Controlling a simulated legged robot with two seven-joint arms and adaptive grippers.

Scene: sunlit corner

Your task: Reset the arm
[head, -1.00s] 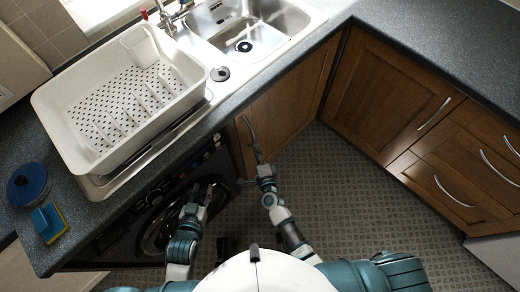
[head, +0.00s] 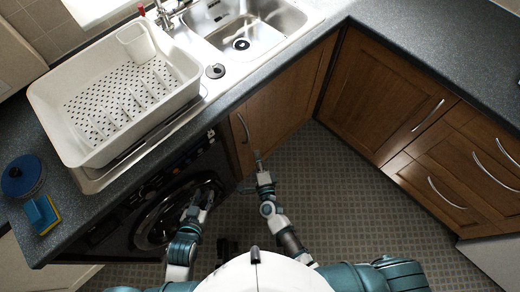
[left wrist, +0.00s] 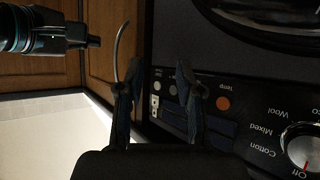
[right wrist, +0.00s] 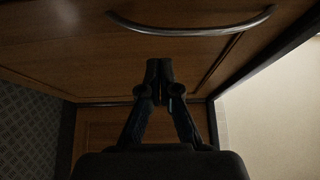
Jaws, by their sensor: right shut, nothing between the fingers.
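My left gripper (head: 207,192) is low in front of the dark washing machine (head: 122,222) in the head view. Its two fingers (left wrist: 158,85) stand apart with nothing between them in the left wrist view. My right gripper (head: 258,160) is in front of the wooden cabinet door (head: 283,108) under the sink, just below its curved handle (head: 243,127) in the head view. Its fingertips (right wrist: 160,72) meet, empty, in the right wrist view. The handle shows above them there (right wrist: 195,28), apart from the fingers.
A white dish rack (head: 115,95) stands on the dark counter beside the sink (head: 262,28). More wooden cabinets (head: 385,95) line the right. The tiled floor (head: 345,190) is clear.

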